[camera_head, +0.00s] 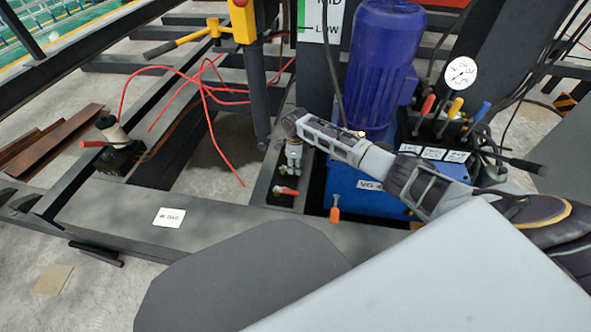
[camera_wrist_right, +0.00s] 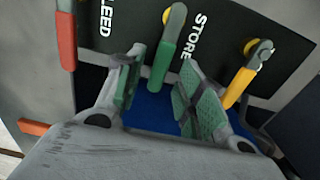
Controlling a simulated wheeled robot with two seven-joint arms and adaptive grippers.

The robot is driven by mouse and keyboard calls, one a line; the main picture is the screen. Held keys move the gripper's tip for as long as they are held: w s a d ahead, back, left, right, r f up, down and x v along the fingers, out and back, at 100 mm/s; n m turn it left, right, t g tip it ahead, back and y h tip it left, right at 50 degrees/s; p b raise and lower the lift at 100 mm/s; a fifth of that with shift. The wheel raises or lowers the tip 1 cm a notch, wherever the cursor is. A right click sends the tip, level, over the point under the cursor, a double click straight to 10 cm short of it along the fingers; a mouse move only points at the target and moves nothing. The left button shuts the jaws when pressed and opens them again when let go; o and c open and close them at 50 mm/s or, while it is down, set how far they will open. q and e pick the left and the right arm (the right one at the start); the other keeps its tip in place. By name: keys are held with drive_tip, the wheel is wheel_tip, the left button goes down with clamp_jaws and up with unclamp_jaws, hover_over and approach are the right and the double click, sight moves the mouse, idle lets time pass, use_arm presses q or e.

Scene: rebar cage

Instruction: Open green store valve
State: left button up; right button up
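In the right wrist view my right gripper (camera_wrist_right: 162,62) is open, with one finger on each side of the green store lever (camera_wrist_right: 165,56). The lever's free end lies between the green-looking pads, with a gap on both sides. Its grey root sits on a dark plate (camera_wrist_right: 228,32) beside the white word STORE. In the head view an arm of mine (camera_head: 375,160) reaches in from the right across the blue unit (camera_head: 347,195). I cannot make out the green lever there. My left gripper is not in view.
A red lever (camera_wrist_right: 66,40) beside the partly cut-off label BLEED and a yellow lever (camera_wrist_right: 240,82) flank the green one closely. A tall blue cylinder (camera_head: 383,60), a gauge (camera_head: 460,73) and a grey valve (camera_head: 293,155) stand near my arm. Red hoses (camera_head: 205,85) lie at left.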

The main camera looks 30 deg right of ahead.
drive_tip(key=shift+f, duration=0.7)
clamp_jaws()
